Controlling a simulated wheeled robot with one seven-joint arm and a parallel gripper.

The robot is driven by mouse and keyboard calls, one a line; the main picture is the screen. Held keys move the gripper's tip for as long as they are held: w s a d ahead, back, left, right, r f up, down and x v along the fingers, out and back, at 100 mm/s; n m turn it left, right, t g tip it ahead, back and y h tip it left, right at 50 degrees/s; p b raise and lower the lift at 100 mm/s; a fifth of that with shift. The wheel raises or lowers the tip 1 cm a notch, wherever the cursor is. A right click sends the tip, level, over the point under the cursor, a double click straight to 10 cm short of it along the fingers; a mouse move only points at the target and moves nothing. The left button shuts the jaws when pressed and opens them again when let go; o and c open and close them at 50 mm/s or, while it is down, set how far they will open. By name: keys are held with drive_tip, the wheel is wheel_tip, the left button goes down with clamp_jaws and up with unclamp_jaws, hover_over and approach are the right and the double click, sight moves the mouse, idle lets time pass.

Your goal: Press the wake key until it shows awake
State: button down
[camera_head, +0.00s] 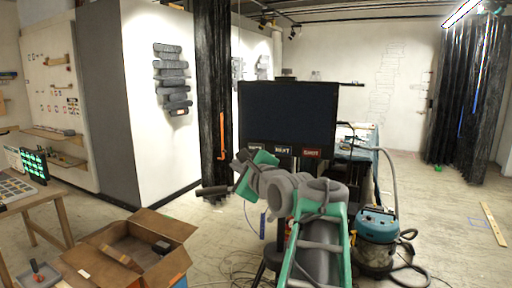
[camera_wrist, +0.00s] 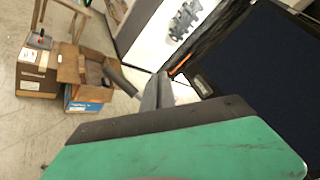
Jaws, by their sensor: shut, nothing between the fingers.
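A large dark screen (camera_head: 287,112) stands in the middle of the head view and shows no lit text. Below it is a row of small labelled keys: one at the left (camera_head: 255,148), a middle one that seems to read NEXT (camera_head: 282,150), and a red one (camera_head: 311,153). The left label is too small to read for certain. My gripper (camera_head: 206,191) is shut and empty, left of and below the keys, and touches none.
A blue vacuum cleaner (camera_head: 377,226) with a hose stands right of my arm. A black curtain (camera_head: 213,90) hangs behind, left of the screen. Cables lie on the floor.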

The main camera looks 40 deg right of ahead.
drive_tip(key=shift+s+d+r+m, duration=0.25)
drive_tip(key=shift+d+r+m, duration=0.25)
drive_tip(key=shift+r, duration=0.2)
drive_tip(key=w+d+p, duration=0.4)
drive_tip(key=d, duration=0.3)
drive_tip(key=shift+d, duration=0.4)
idle(1.4)
drive_tip(key=shift+w+d+p, duration=0.2)
drive_tip(key=shift+d+p, duration=0.15)
